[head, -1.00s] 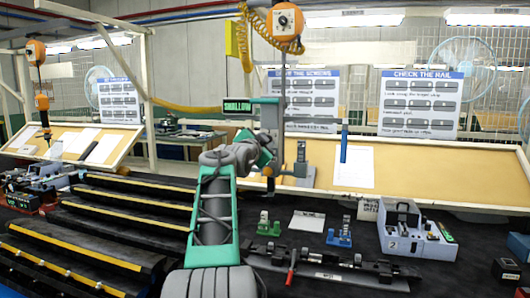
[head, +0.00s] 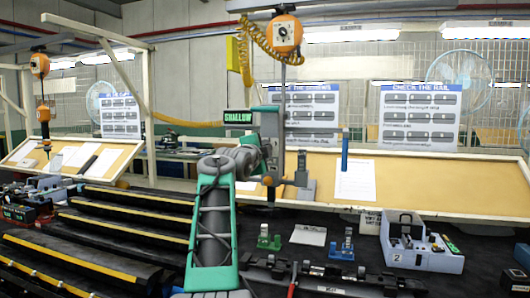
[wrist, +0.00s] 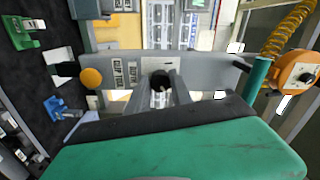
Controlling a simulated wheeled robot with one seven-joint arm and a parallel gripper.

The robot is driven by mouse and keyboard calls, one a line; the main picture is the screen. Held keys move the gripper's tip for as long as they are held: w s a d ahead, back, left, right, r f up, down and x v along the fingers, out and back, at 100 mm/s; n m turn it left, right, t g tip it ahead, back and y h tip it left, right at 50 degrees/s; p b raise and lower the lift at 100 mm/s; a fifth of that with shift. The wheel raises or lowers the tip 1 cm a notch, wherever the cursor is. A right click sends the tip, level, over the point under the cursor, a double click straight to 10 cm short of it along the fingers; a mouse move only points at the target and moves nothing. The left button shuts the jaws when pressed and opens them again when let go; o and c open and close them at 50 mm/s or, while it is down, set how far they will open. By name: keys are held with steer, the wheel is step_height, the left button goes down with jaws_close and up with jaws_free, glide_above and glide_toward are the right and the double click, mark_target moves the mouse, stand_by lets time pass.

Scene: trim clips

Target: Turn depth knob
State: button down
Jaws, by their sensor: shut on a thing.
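The depth knob (wrist: 160,78) is a small dark round knob on a grey plate (wrist: 120,70) in the wrist view. My gripper (wrist: 162,90) is shut on it, with a grey finger on either side. In the head view my gripper's green body (head: 270,130) stands upright in front of the press-like machine, and hides the knob and my fingertips. A small display (head: 237,116) left of my gripper reads SHALLOW in green. An orange ball (head: 267,181) hangs below my gripper, and also shows in the wrist view (wrist: 91,78).
A hanging orange unit (head: 285,34) with a coiled yellow hose is above my gripper. A blue handle (head: 345,150) stands to the right. Green (head: 268,238) and blue (head: 342,246) fixtures and a grey box marked 2 (head: 420,245) are on the dark bench. Black yellow-edged rails fill the left.

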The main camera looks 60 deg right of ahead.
stand_by(0.3)
steer(key=c, duration=1.1)
jaws_free()
steer(key=shift+c, duration=0.2)
steer(key=s+a+b, duration=0.1)
steer(key=a+b, duration=0.1)
steer(key=a, duration=0.5)
steer(key=shift+s+a+b, duration=0.15)
steer(key=shift+a+b, duration=0.15)
steer(key=shift+b, duration=0.1)
